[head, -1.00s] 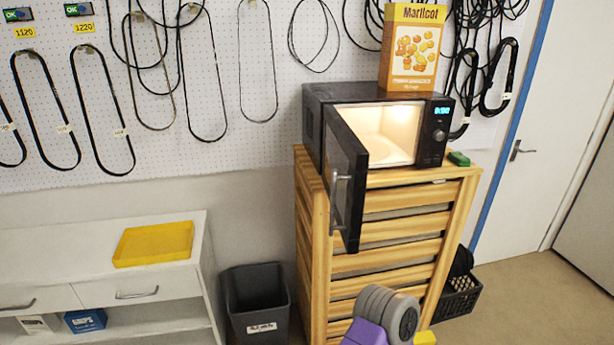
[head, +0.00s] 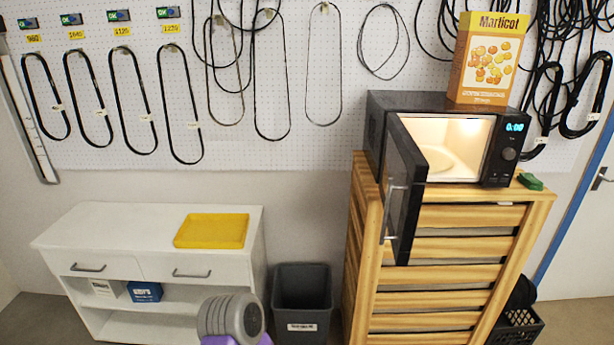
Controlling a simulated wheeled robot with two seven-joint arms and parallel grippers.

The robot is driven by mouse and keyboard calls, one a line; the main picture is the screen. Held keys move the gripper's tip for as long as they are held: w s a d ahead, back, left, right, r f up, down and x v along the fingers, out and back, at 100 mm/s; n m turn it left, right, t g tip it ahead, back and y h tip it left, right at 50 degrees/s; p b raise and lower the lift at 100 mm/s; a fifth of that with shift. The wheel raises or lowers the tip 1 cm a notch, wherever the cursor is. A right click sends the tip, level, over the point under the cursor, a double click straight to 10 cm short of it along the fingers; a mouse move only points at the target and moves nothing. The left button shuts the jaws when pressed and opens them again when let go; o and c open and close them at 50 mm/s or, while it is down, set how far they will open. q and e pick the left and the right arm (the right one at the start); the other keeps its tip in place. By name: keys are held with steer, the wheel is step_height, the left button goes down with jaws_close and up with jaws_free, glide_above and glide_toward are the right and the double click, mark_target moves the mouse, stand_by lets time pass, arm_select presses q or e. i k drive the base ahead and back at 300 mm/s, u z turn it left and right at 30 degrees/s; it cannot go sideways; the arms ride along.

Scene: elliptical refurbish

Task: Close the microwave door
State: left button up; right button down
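The black microwave (head: 374,130) stands on a slatted wooden cabinet (head: 452,215). Its door (head: 402,195) is open, hinged at the left and swung out toward me, with a metal handle (head: 395,205) on its front face. The lit interior (head: 450,145) shows a pale turntable and nothing on it. A grey and purple part of my arm shows at the bottom edge, well below and left of the door. Neither gripper is in view.
A yellow box (head: 487,60) stands on top of the microwave, and a small green object (head: 530,181) lies on the cabinet's right. A grey bin (head: 302,300) stands left of the cabinet. A white drawer unit (head: 150,235) with a yellow tray (head: 212,231) is further left. A black crate (head: 515,328) sits at right.

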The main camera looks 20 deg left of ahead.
mark_target(404, 170)
steer(key=u, duration=0.2)
steer(key=i, duration=1)
steer(key=z, duration=0.7)
steer(key=k, duration=0.3)
steer(key=u, duration=0.1)
